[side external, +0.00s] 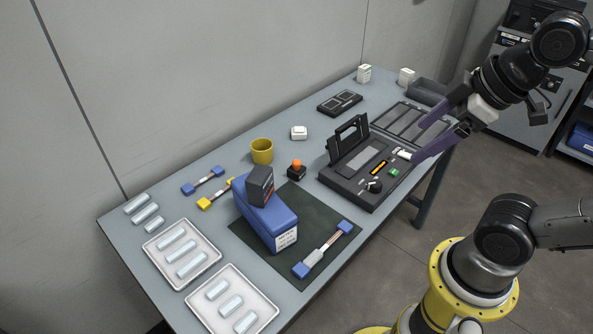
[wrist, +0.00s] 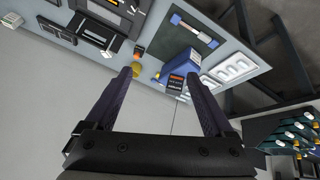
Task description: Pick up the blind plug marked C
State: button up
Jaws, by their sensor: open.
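No letter C can be read on anything in view, so I cannot tell which thing is the blind plug marked C. Small pale blocks stand at the back of the table, one near the wall (side external: 364,73) and one farther right (side external: 406,76). Another small white piece (side external: 299,132) lies nearer the middle. My gripper (side external: 417,143) is open and empty above the right end of the table, by the black device with a raised lid (side external: 360,170). In the wrist view my gripper (wrist: 158,76) shows both fingers apart with nothing between them.
A blue box (side external: 265,215) with a dark block (side external: 260,186) on it stands on a dark mat (side external: 312,208). A yellow cup (side external: 262,151) and an orange-topped piece (side external: 297,170) are near it. White trays (side external: 160,246) hold clear pieces. A slotted dark tray (side external: 408,119) lies right.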

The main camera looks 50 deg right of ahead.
jog(key=w+r+n, duration=0.4)
jog(key=w+n, duration=0.1)
jog(key=w, duration=0.1)
jog(key=n+g, duration=0.5)
jog(key=n, duration=0.5)
send_over(298, 160)
jog(key=a, duration=0.2)
notch_tip(298, 160, down, 15)
jog(key=shift+g, duration=0.5)
jog(key=f, duration=0.8)
jog(key=d+f, duration=0.1)
jog(key=f, duration=0.3)
jog(key=shift+w+f, duration=0.2)
jog(key=shift+f, duration=0.05)
jog(key=shift+s+d+f, duration=0.1)
jog(key=shift+d+f, duration=0.05)
jog(key=shift+f, duration=0.8)
jog(key=shift+s+d+f, duration=0.1)
jog(key=shift+d+f, duration=0.05)
jog(key=shift+f, duration=0.85)
jog(key=shift+d+f, duration=0.15)
jog(key=shift+f, duration=0.8)
grip_shut()
